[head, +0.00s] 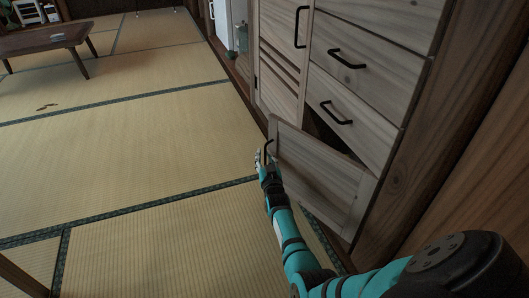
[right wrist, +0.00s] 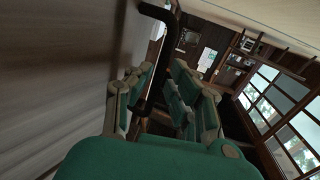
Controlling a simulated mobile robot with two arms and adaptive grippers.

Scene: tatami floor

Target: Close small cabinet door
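The small cabinet door (head: 322,180) is a wooden panel at the bottom of the cabinet. It stands partly open, with a dark gap above it. Its black handle (head: 268,148) is near the door's free edge. My right gripper (head: 263,158) is at this handle, its arm reaching along the door's outer face. In the right wrist view the handle (right wrist: 172,50) runs down to between the fingers of the right gripper (right wrist: 160,95). The fingers stand apart, and the handle's lower end is close to the left finger. My left gripper is not in view.
The wooden cabinet (head: 385,75) has drawers with black handles above the door and a taller slatted door (head: 278,60) beside them. The tatami floor (head: 130,150) to the left is mostly clear. A low table (head: 45,40) stands at the far left.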

